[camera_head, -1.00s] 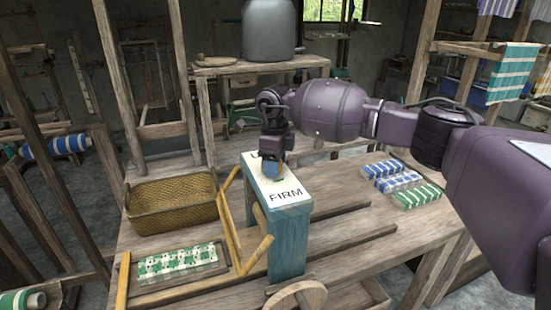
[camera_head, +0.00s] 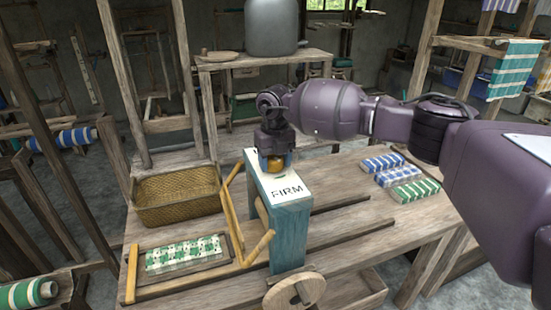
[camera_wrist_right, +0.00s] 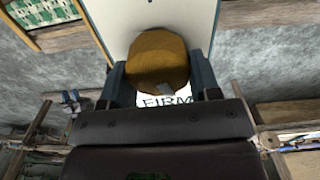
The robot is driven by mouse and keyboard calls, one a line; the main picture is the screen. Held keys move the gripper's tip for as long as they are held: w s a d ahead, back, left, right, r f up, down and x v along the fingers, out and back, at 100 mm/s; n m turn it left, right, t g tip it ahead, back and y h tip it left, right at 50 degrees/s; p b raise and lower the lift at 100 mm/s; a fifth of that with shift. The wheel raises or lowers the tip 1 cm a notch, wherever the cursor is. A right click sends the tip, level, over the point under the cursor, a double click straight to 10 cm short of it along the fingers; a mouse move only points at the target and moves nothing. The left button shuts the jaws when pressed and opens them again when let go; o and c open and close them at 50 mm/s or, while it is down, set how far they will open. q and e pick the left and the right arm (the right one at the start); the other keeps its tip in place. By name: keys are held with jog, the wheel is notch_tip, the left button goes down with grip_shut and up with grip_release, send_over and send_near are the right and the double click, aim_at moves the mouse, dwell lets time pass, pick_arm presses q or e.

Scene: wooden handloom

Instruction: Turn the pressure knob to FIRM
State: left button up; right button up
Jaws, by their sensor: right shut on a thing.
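The pressure knob is a round brass-coloured knob (camera_head: 275,164) on the white top plate of a blue box (camera_head: 290,238). It also shows in the right wrist view as a mustard knob (camera_wrist_right: 157,62). The word FIRM (camera_head: 287,191) is printed on the plate's near end; the marking at the far end is hidden behind my gripper. My right gripper (camera_head: 274,158) points down over the box and is shut on the knob, with one finger on each side of it in the wrist view. My left gripper is not in view.
A wicker basket (camera_head: 176,199) and a green-and-white cloth piece (camera_head: 184,254) lie left of the box. Folded cloths (camera_head: 399,176) lie to the right on the table. A wooden wheel (camera_head: 294,292) is at the box's foot. The table between box and cloths is mostly clear.

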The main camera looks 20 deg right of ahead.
aim_at(274, 159)
jog(key=shift+m, duration=0.7)
jog(key=o, duration=0.9)
jog(key=shift+r, duration=0.3)
notch_tip(274, 159, up, 9)
jog(key=shift+b, duration=0.4)
jog(key=shift+r, duration=0.65)
